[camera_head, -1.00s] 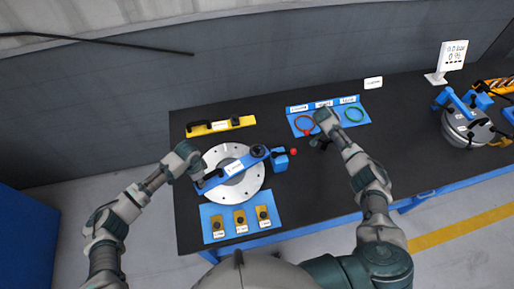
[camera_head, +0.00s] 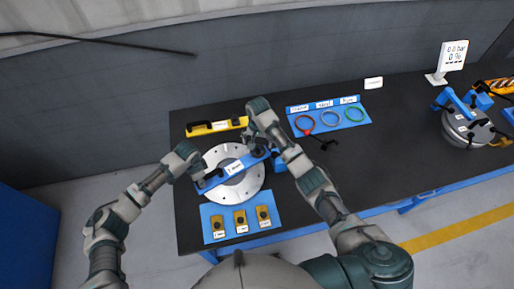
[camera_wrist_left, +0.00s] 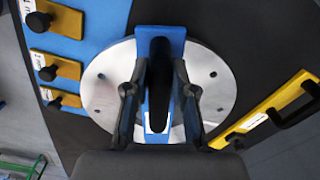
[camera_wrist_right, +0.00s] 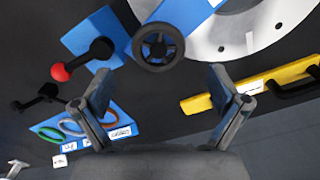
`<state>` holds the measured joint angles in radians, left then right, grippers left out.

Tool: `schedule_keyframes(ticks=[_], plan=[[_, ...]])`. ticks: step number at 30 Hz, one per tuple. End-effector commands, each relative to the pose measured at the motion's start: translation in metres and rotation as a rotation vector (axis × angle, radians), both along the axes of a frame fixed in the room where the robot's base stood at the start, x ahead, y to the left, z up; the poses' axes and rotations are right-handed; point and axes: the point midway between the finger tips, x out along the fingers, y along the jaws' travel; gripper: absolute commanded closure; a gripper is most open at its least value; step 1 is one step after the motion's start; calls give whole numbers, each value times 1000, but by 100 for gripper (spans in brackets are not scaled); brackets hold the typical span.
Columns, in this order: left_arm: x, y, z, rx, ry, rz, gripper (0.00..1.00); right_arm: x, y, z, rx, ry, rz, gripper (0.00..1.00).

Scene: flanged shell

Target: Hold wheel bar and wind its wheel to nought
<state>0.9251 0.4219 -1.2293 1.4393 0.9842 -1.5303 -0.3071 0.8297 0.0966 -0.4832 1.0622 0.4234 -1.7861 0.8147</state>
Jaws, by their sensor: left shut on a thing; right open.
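The blue wheel bar (camera_head: 232,168) lies across a silver flanged disc (camera_head: 222,193). Its black handwheel (camera_wrist_right: 158,46) is at its right end in the head view, partly hidden there by my right arm. My left gripper (camera_wrist_left: 158,90) is shut on the black handle (camera_wrist_left: 157,112) at the bar's left end, a finger on each side. My right gripper (camera_wrist_right: 160,85) is open and empty. In the right wrist view the wheel appears beyond the gap between its fingers, apart from them. I cannot make out any scale on the wheel.
A blue block (camera_wrist_right: 107,40) with a red-knobbed lever (camera_wrist_right: 80,60) stands beside the bar's wheel end. A yellow bar (camera_head: 218,126) lies behind the disc. Yellow knobbed blocks sit on a blue mat (camera_head: 208,210) in front. Coloured rings lie on another mat (camera_head: 345,122). A display (camera_head: 453,55) reads 0 %.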

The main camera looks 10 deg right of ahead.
Motion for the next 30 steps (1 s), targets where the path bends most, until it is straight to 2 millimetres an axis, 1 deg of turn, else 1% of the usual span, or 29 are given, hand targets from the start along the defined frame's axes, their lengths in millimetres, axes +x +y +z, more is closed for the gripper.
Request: schedule_keyframes(ticks=[1,3,7,12,19,20,21,23,24,26,27,30], plan=[[-1,-1,0,-1,1,-2,100,0,0,-10,-1,3,0,3],[-1,-1,0,-1,1,-2,100,0,0,-22,-1,2,0,3],[-1,-1,0,-2,2,-2,100,0,0,-39,-1,0,0,3],[-1,0,0,-1,2,-2,100,0,0,-48,-2,-1,0,3],[-1,0,0,-1,2,-2,100,0,1,-48,-2,-1,-1,3],[-1,0,-1,-1,2,-2,100,0,1,-48,-2,-1,-1,10],[-1,0,-1,0,2,-2,100,0,1,-48,-2,-1,-1,20],[-1,0,-1,0,2,-2,100,0,1,-48,-2,-1,-1,35],[-1,0,-1,0,2,-2,100,0,1,-48,-2,-1,-1,45],[-1,0,-1,0,2,-3,100,0,1,-48,-1,-2,-1,60],[-1,0,-1,-1,3,-3,100,0,1,-48,-1,-2,-1,63],[-1,0,-1,-1,3,-3,100,0,1,-48,0,-1,0,63]])
